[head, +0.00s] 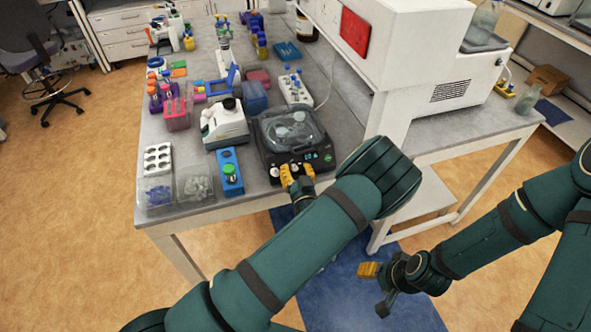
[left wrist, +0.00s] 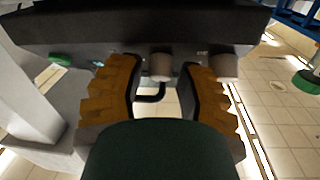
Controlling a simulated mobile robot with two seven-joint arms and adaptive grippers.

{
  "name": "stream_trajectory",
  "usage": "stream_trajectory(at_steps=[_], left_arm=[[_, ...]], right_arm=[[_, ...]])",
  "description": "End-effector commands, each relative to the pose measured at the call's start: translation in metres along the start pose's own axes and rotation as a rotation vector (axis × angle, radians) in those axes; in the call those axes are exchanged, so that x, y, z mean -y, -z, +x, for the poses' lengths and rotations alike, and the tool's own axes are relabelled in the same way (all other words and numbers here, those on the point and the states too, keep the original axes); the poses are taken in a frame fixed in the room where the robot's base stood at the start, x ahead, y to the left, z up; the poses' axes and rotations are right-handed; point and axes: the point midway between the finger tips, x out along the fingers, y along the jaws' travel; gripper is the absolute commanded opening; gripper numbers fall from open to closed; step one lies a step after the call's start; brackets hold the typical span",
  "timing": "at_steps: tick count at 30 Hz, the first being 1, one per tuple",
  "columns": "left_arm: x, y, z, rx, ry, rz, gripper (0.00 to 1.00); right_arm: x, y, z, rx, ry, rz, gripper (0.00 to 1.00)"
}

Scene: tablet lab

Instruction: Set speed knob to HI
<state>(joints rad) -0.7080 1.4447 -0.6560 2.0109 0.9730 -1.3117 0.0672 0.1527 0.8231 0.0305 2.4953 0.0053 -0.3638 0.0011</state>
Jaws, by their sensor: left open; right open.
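A black lab device (head: 270,150) with a clear lid stands at the table's front edge. Its front panel has a pale knob (head: 275,171) at the left and a green part (head: 328,157) at the right. In the left wrist view, one knob (left wrist: 160,67) sits between my left gripper's tips, with a gap visible on both sides. Another knob (left wrist: 223,66) is just outside the right finger. My left gripper (head: 297,174) is open at the panel. My right gripper (head: 374,285) is open, low and away from the table. Knob labels and settings are unreadable.
A blue box with a green-topped knob (head: 230,172) stands left of the device, beside a white microscope-like instrument (head: 224,124). A white tube rack (head: 295,88) is behind it. A large white machine (head: 420,60) rises to the right. Floor in front is free.

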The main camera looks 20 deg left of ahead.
Motion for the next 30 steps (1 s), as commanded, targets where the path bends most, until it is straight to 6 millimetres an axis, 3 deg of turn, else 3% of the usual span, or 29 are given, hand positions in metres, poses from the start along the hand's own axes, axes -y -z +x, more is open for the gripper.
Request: stream_trajectory(at_steps=[2, 3, 5, 20, 30], left_arm=[[0.0, 0.0, -0.0001, 0.0, 0.0, 0.0, 0.32], [0.0, 0.0, -0.0002, 0.0, 0.0, 0.0, 0.18], [0.0, 0.0001, -0.0002, 0.0, 0.0, 0.0, 0.0], [0.0005, 0.0008, 0.0003, -0.004, -0.013, 0.019, 0.0], [0.002, 0.0011, 0.0007, -0.014, -0.129, 0.174, 0.0]], right_arm=[[0.0, 0.0001, 0.0, 0.0, 0.0, 0.0, 0.54], [0.0, 0.0001, 0.0, 0.0, 0.0, 0.0, 0.54], [0.0, 0.0001, 0.0, 0.0, 0.0, 0.0, 0.54], [-0.0002, 0.0001, 0.0008, 0.0, 0.0, 0.0, 0.54], [-0.0017, -0.0004, 0.0053, 0.0, -0.001, 0.0, 0.54]])
